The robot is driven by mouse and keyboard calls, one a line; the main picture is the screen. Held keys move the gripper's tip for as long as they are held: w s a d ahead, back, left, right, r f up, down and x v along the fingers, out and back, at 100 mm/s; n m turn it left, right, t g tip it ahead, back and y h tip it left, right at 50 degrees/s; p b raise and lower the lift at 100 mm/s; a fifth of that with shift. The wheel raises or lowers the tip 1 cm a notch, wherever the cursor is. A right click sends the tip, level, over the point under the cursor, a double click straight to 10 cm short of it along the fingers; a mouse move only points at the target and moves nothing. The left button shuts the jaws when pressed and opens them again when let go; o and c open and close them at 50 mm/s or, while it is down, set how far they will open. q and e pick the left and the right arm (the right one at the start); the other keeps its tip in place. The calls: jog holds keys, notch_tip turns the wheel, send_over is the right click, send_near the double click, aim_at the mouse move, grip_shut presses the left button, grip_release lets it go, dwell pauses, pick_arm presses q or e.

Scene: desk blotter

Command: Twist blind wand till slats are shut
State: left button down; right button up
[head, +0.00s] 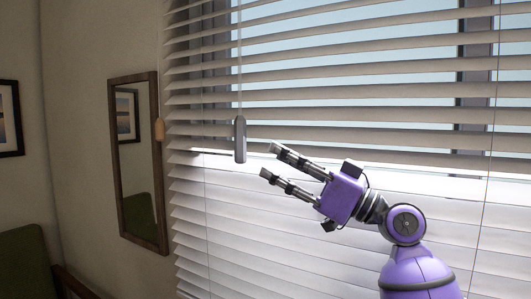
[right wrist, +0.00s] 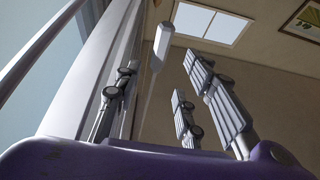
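The window blind (head: 330,100) fills the middle and right of the head view. Its slats are tilted open, with pale blue glass showing between the upper ones. The blind wand (head: 240,138) hangs upright in front of its left part, a thin rod ending in a grey handle. My right gripper (head: 268,160) is open and empty just right of the handle, fingers pointing left toward it. In the right wrist view the pale handle (right wrist: 163,40) appears beyond the spread fingers (right wrist: 155,85), apart from them. My left gripper is not in view.
A framed mirror (head: 113,160) and a picture (head: 10,118) hang on the left wall. A green chair (head: 25,262) stands at the lower left. Thin cords run down through the slats.

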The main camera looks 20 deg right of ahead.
jog(key=shift+s+d+f, duration=0.15)
jog(key=shift+s+d, duration=0.1)
jog(key=shift+s, duration=0.1)
